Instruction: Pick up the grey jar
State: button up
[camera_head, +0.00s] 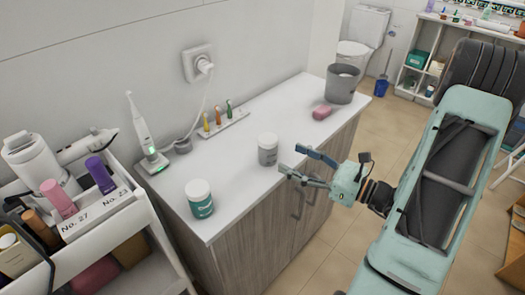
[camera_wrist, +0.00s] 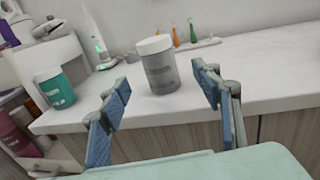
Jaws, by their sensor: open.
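The grey jar (camera_head: 267,150) with a white lid stands upright on the white countertop, near its front edge. My gripper (camera_head: 295,161) is open and empty, just to the right of the jar in the head view, and apart from it. In the wrist view the grey jar (camera_wrist: 158,65) stands ahead of my gripper (camera_wrist: 162,88), between the two blue-padded fingers as seen from there, a little beyond their tips. Its label is too small to read.
A teal jar (camera_head: 200,198) with a white lid stands left of the grey jar. A cart (camera_head: 105,215) is at left.

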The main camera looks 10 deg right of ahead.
aim_at(276, 153)
jog(key=x, duration=0.8)
jog(key=shift+w+a+f, duration=0.2)
jog(key=shift+a+f, duration=0.1)
jog(key=shift+c, duration=0.6)
jog(key=c, duration=1.3)
